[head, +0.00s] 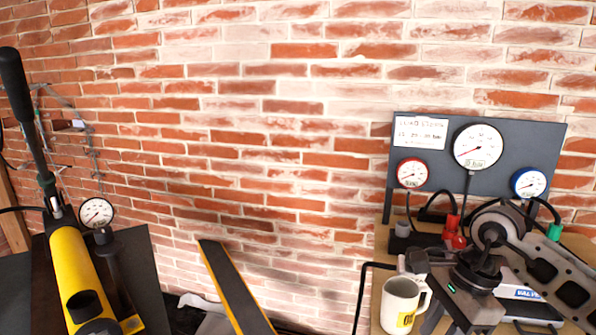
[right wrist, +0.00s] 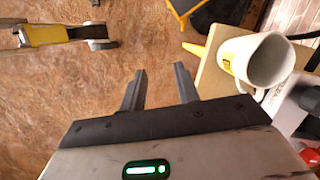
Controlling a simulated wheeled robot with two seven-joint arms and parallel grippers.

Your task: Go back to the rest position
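My right gripper (head: 424,290) is at the lower right of the head view, in front of the bench and close to the white mug (head: 398,301) in the picture. In the right wrist view the right gripper (right wrist: 158,80) has its two dark fingers apart with nothing between them. The mug (right wrist: 258,60) is to the right of the fingers there, on the bench corner, and not held. My left gripper is not in view.
A dark panel (head: 437,180) with several gauges stands behind the bench (head: 380,255) by the brick wall. A yellow pump (head: 75,272) with a long black lever is at left. A black and yellow bar (head: 236,290) slants in the middle. Brown floor (right wrist: 60,100) shows below the right gripper.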

